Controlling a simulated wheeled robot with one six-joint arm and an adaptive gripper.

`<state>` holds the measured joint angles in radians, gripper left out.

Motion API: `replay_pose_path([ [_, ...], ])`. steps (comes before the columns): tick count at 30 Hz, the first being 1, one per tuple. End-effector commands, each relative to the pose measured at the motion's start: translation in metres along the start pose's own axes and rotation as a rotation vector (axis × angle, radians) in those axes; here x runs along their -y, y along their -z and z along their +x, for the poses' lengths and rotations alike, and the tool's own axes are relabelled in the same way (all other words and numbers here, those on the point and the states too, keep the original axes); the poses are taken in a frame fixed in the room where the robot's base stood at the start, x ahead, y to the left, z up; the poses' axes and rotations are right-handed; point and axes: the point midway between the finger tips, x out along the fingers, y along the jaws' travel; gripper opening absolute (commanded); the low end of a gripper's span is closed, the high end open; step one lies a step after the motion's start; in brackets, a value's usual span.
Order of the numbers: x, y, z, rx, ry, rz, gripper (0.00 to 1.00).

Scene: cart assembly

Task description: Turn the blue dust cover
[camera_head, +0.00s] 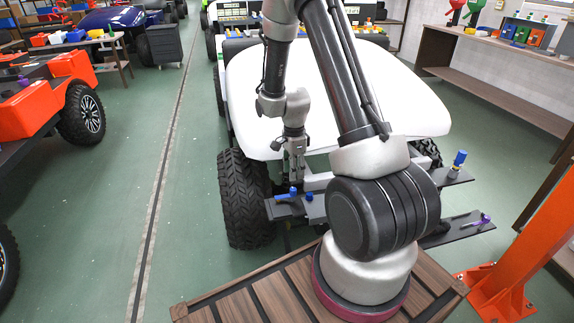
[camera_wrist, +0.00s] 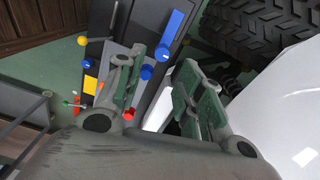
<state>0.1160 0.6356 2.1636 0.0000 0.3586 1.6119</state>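My gripper (camera_head: 296,168) points down above the left end of a dark plate (camera_head: 283,210) in the head view. In the wrist view its two green-grey fingers (camera_wrist: 154,62) are apart, with nothing visibly held between them. A long blue block (camera_wrist: 172,34) lies on the dark plate just beyond the fingertips. In the head view a blue part (camera_head: 287,194) sits just below the fingers. I cannot tell which blue part is the dust cover, or whether a finger touches it.
The white cart body (camera_head: 360,95) and a black tire (camera_head: 245,200) stand close to my gripper. Another blue-topped part (camera_head: 459,159) is on the right side. An orange post (camera_head: 530,240) stands at the lower right.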

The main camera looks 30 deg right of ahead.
Motion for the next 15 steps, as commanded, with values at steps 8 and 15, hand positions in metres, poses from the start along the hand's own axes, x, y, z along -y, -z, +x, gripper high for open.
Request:
replay_pose_path([
  [8, 0.004, 0.0, 0.004, 0.002, 0.016, 0.126, 0.38],
  [15, 0.003, 0.0, 0.031, 0.001, 0.012, 0.125, 0.38],
])
